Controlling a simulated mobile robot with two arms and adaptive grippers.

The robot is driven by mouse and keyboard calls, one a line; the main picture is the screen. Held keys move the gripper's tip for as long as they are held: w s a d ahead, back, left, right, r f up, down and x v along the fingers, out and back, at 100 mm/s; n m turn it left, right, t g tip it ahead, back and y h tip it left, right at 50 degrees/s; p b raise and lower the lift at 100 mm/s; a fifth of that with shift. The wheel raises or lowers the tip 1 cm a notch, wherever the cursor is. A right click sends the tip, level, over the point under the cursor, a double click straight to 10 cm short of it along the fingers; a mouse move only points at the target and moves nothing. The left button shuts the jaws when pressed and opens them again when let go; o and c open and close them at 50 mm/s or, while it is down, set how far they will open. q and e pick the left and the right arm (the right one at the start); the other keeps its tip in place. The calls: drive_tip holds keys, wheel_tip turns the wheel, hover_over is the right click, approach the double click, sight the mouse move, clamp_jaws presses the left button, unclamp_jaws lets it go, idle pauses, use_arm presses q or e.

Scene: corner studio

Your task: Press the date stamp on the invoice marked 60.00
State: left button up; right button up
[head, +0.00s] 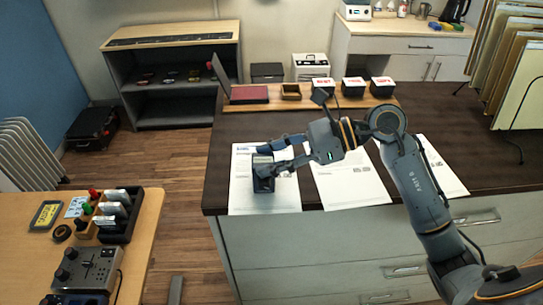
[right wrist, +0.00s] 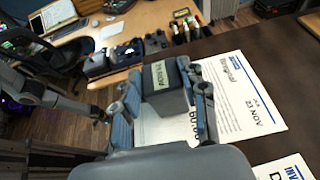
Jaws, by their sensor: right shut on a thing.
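My right gripper (head: 268,160) is shut on a dark block-shaped stamp (head: 263,183), with one finger on each side of it. In the right wrist view the stamp (right wrist: 166,92) sits between the fingers of the right gripper (right wrist: 165,110) and has a pale label on top, too blurred to read surely. The stamp is over the left invoice (head: 240,200); I cannot tell whether it touches the paper. In the right wrist view this invoice (right wrist: 245,100) shows large print that looks like 60.00, partly hidden by the gripper. The stamp's underside is hidden. My left gripper is not in view.
A middle paper (head: 355,190) and a right paper (head: 450,178) lie on the dark desk (head: 235,128). Behind them a wooden board carries a red pad (head: 249,94) and several dark stamps (head: 354,87). A side table (head: 135,215) with devices stands at left.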

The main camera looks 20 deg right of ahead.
drive_tip(key=shift+f, duration=0.15)
drive_tip(key=shift+r+p, duration=1.8)
drive_tip(key=shift+r, duration=2.05)
